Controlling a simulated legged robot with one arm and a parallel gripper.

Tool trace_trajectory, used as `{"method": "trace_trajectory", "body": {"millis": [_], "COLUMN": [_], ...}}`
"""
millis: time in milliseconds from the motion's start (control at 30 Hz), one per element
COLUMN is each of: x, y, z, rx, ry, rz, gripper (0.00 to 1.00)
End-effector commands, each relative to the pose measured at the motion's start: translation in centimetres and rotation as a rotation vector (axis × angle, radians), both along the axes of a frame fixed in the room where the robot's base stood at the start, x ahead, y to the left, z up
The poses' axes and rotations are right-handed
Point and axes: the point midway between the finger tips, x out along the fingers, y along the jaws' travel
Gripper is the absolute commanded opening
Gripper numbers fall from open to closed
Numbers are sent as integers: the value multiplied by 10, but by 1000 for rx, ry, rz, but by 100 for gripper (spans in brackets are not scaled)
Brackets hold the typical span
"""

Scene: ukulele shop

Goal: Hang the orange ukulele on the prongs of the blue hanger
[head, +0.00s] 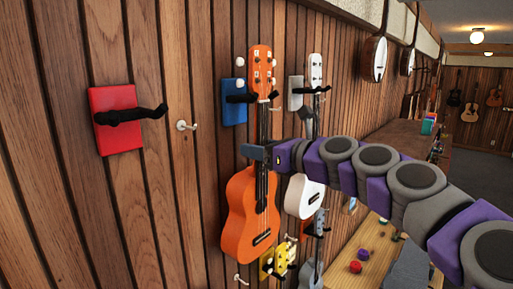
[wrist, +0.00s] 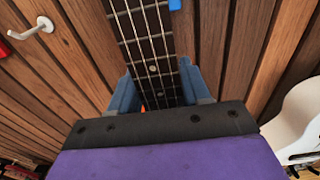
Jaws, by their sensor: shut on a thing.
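The orange ukulele (head: 250,218) is upright against the wooden wall in the head view, its orange headstock (head: 261,66) at the top. The blue hanger (head: 233,103) is on the wall behind its upper neck, with black prongs (head: 243,98) at the height just below the headstock. Whether the prongs bear the ukulele I cannot tell. My gripper (head: 262,152) is shut on the neck just above the body. In the wrist view the dark fretted neck (wrist: 150,50) runs up between the blue fingers of my gripper (wrist: 158,90). A bit of blue hanger (wrist: 174,5) shows at the top.
A red hanger (head: 116,120) with black prongs is empty at the left. A white peg (head: 186,126) is between it and the ukulele. A white ukulele (head: 304,196) hangs close on the right, and a yellow one (head: 278,262) is below. A wooden counter (head: 340,262) stands at lower right.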

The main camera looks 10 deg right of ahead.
Motion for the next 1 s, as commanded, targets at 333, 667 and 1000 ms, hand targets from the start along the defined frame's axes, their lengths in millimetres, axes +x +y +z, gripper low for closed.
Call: {"method": "trace_trajectory", "body": {"millis": [333,667,1000], "x": [-1,0,0], "y": [-1,0,0], "z": [0,0,0], "rx": [1,1,0], "ry": [0,1,0], "rz": [0,0,1], "gripper": [0,77,77]}}
